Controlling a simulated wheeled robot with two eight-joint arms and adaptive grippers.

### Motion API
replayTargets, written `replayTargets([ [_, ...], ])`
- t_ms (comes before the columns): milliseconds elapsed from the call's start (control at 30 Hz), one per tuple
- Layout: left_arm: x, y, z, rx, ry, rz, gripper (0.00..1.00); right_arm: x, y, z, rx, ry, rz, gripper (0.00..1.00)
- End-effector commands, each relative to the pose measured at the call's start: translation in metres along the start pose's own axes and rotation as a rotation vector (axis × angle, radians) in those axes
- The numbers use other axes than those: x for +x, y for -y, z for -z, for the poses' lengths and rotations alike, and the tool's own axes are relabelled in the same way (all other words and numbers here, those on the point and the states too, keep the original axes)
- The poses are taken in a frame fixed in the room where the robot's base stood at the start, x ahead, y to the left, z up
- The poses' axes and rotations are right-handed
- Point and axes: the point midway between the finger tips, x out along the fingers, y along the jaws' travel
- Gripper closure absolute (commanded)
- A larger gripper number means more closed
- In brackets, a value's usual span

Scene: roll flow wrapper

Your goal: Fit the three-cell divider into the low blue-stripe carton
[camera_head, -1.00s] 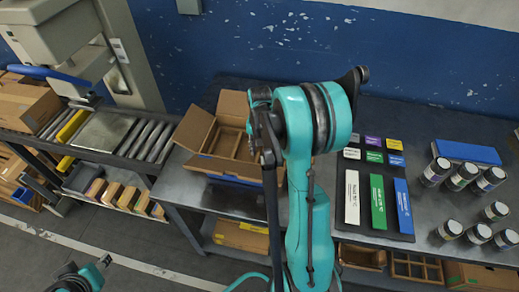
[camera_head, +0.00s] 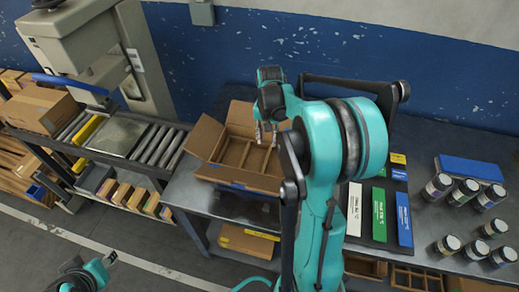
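The low carton (camera_head: 222,174) stands open on the bench left of the middle, its flaps folded outward and a blue stripe low on its front. A brown divider (camera_head: 246,151) shows inside it, its walls marking off cells; I cannot tell whether it is fully seated. My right gripper (camera_head: 266,140) points down over the back right part of the carton. Its two fingers stand apart with nothing clear between them; whether they touch the divider is hard to tell.
A roller conveyor (camera_head: 157,141) and a wrapping machine stand to the left. Label cards, several dark jars (camera_head: 447,245) and a blue-topped box (camera_head: 470,168) occupy the right of the bench. Another divider (camera_head: 416,279) lies on the lower shelf. My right arm covers the bench middle.

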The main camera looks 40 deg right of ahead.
Motion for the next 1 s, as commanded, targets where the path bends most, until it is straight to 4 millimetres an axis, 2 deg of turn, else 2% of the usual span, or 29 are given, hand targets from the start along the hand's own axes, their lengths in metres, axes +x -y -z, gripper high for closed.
replayTargets([
  [167, 0.0, 0.0, 0.0, 0.0, 0.0, 0.0, 0.6, -0.023, 0.017, -0.032, -0.107, -0.063, 0.029, 0.7],
  [300, 0.0, 0.0, 0.0, 0.0, 0.0, 0.0, 0.6, -0.047, 0.033, -0.077, -0.257, -0.157, 0.072, 0.7],
  [500, 0.0, 0.0, 0.0, 0.0, 0.0, 0.0, 0.6, -0.067, 0.048, -0.142, -0.475, -0.299, 0.139, 0.7],
  [700, 0.0, 0.0, 0.0, 0.0, 0.0, 0.0, 0.6, -0.07, 0.051, -0.201, -0.681, -0.438, 0.207, 0.7],
  [800, 0.0, 0.0, 0.0, 0.0, 0.0, 0.0, 0.6, -0.067, 0.051, -0.222, -0.762, -0.496, 0.235, 0.7],
  [1000, 0.0, 0.0, 0.0, 0.0, 0.0, 0.0, 0.6, -0.062, 0.051, -0.244, -0.849, -0.562, 0.268, 0.7],
])
